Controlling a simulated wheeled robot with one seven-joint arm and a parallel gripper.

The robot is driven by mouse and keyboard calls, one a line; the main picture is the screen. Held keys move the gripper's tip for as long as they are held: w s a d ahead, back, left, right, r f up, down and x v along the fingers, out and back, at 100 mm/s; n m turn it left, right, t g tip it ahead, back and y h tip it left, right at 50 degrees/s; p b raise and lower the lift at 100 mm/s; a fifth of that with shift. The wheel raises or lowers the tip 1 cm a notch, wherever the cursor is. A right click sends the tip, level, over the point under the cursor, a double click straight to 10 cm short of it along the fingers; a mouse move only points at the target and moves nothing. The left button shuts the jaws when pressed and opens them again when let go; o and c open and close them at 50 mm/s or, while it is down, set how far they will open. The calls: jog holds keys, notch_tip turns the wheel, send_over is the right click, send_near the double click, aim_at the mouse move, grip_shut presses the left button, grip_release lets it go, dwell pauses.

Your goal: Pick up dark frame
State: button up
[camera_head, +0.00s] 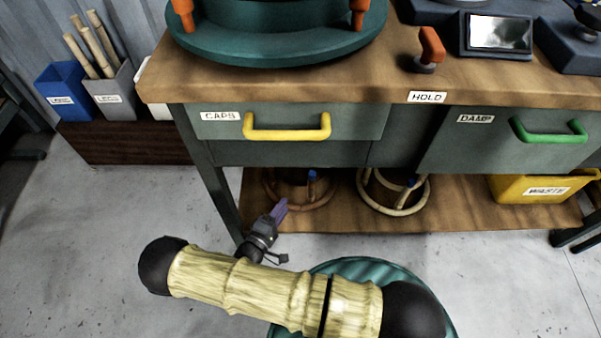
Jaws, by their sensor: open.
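The dark frame (325,196) is a brown ring-shaped piece on the lower shelf, under the drawer with the yellow handle. A small blue-tipped part (312,176) stands in it. Its upper part is hidden under the drawer. My gripper (281,207), with purple fingers, is at the shelf's front, beside the near left side of the dark frame and overlapping it in the picture. It is open and appears empty. I cannot tell whether it touches the frame. A lighter frame (424,196) of similar shape stands to the right on the same shelf.
The lower shelf (345,218) has a bench leg (216,185) at its left. A yellow waste bin (508,190) stands at its right. The CAPS drawer (225,132) and DAMP drawer (470,150) hang above. Bins with sticks stand at the left.

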aim_at(296, 184)
jog(key=b+x, duration=0.2)
jog(key=x, duration=0.4)
jog(key=shift+f, duration=0.15)
jog(key=shift+w+d+r, duration=0.15)
jog(key=shift+w+r, duration=0.05)
jog(key=shift+w, duration=0.2)
jog(key=shift+b, duration=0.3)
jog(key=shift+w+d+f+b, duration=0.1)
jog(key=shift+w+d+b, duration=0.1)
jog(key=shift+w+b, duration=0.25)
jog(key=b+x, duration=0.1)
jog(key=x, duration=0.1)
jog(key=b+x, duration=0.2)
jog(key=shift+w+a+r, duration=0.15)
jog(key=shift+w+r, duration=0.05)
grip_shut()
